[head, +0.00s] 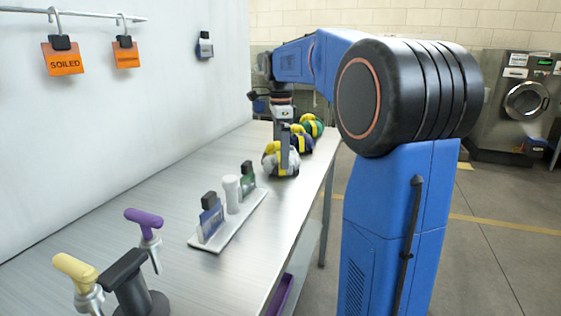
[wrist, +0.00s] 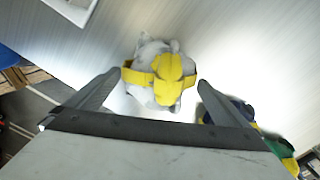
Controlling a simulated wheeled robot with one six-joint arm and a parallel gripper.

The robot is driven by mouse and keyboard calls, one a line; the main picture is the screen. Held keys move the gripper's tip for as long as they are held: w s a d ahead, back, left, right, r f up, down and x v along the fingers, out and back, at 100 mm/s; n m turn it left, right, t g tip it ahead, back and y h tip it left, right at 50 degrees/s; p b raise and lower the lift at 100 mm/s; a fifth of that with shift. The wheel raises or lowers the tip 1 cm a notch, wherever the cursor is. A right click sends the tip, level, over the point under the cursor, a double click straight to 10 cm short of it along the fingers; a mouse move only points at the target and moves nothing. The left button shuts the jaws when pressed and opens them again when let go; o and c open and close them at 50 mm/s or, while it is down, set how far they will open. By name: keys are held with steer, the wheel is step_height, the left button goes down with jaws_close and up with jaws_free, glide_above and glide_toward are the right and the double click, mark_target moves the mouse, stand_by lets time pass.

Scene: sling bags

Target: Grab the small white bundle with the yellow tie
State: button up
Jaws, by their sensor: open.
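The small white bundle with the yellow tie (head: 281,158) sits on the metal table, nearest in a row of bundles. In the wrist view the white bundle (wrist: 152,58) lies ahead, between the lines of my two fingers, with a yellow strap and a yellow knot on top. My gripper (wrist: 151,88) is open, with one finger on either side of the bundle's near part. In the head view my gripper (head: 285,140) is above and over the bundle, partly covering it. I cannot tell whether the fingers touch it.
A blue bundle (head: 301,139) and a green bundle (head: 312,125), both with yellow ties, stand just behind. A white tray (head: 228,222) with small bottles lies nearer on the table. Pump handles (head: 145,218) stand at the front. A wall runs along the left; the table edge is at right.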

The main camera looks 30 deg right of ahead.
steer(key=shift+f, duration=1)
steer(key=c, duration=1)
steer(key=shift+r, duration=0.1)
